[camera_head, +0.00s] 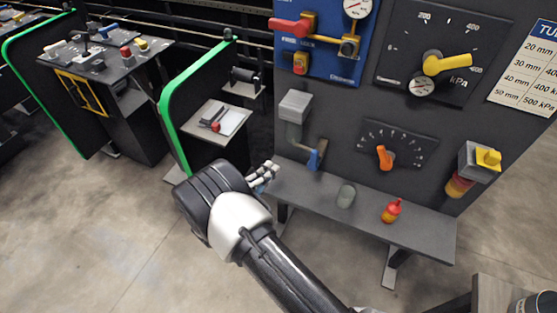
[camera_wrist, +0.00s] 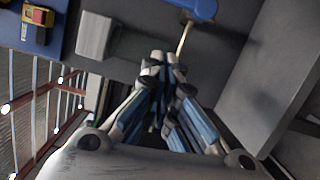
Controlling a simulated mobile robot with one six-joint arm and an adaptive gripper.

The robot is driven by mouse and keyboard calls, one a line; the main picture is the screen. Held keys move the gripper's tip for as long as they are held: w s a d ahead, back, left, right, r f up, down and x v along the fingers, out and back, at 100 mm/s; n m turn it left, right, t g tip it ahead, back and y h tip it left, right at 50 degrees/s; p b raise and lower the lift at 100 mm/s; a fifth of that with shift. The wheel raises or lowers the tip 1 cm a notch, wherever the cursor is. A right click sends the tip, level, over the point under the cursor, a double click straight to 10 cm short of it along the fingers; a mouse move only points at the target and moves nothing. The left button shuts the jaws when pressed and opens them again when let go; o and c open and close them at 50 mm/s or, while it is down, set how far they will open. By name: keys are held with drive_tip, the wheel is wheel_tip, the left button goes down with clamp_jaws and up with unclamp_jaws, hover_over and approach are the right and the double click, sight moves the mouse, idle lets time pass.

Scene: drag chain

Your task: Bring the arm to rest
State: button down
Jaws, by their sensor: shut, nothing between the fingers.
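My gripper (camera_head: 267,174) is at the left end of the grey bench shelf, in front of the panel wall, with its white and dark fingers pointing right and up. In the wrist view my gripper (camera_wrist: 164,60) shows its fingers drawn together at the tips, with nothing seen between them. My arm (camera_head: 285,265) reaches up from the lower right of the head view. A blue-handled lever (camera_head: 315,157) is to the right of the fingertips. Its blue handle (camera_wrist: 197,8) also shows at the top of the wrist view, apart from the fingertips.
The panel carries an orange knob (camera_head: 384,157), a yellow valve handle (camera_head: 447,63) and a red lever (camera_head: 290,27). A green-edged partition (camera_head: 172,110) stands left. Open floor (camera_head: 95,240) lies lower left.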

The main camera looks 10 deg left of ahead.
drive_tip(key=shift+s+a, duration=0.2)
drive_tip(key=shift+s, duration=0.25)
drive_tip(key=s+d+r+m+g+h, duration=0.1)
drive_tip(key=s+d+r+m+g, duration=0.2)
drive_tip(key=d+r, duration=0.35)
drive_tip(key=s+d+r+m+g, duration=0.1)
drive_tip(key=d+r+m+g, duration=0.1)
drive_tip(key=d+r+g, duration=0.5)
drive_tip(key=s+d+r+m+g+h, duration=0.1)
drive_tip(key=s+d+r+m+g, duration=0.15)
drive_tip(key=d+r, duration=0.45)
drive_tip(key=s+d+r+m+g+y, duration=0.1)
drive_tip(key=s+d+r+y, duration=0.15)
drive_tip(key=s, duration=0.35)
drive_tip(key=s+d+r+m+g+y, duration=0.1)
drive_tip(key=s+d+m+y, duration=0.1)
drive_tip(key=s+d, duration=0.25)
drive_tip(key=s+a+r+m+t+y, duration=0.2)
drive_tip(key=s+y, duration=0.5)
drive_tip(key=s, duration=0.5)
drive_tip(key=shift+s+a+r+t, duration=0.3)
drive_tip(key=shift+a+r+t, duration=0.3)
drive_tip(key=shift+a+t, duration=0.25)
